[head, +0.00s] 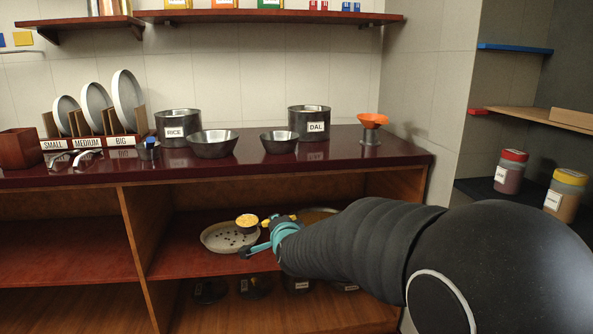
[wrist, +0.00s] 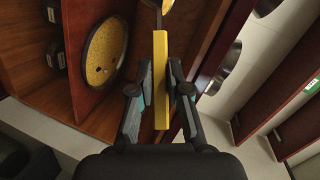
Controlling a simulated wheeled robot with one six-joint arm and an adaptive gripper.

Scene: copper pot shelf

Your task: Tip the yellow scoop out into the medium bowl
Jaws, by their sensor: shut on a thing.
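The yellow scoop (head: 265,223) has a round cup heaped with yellow grains. My gripper (head: 259,237) is shut on its yellow handle (wrist: 160,75), and the cup is partly cut off at the top of the wrist view. The scoop is level, above a pale round tray with dark bits (head: 213,240) on the shelf under the counter. Two open metal bowls stand on the counter above: a larger one (head: 213,147) and a smaller one (head: 279,144). No label shows which is the medium bowl. Their insides are mostly hidden.
Pots labelled RICE (head: 176,118) and DAL (head: 309,115) stand behind the bowls. An orange funnel (head: 372,121) is to the right. A round tray of yellow grains (wrist: 106,50) lies on the shelf. The counter's front edge (head: 290,172) overhangs the scoop.

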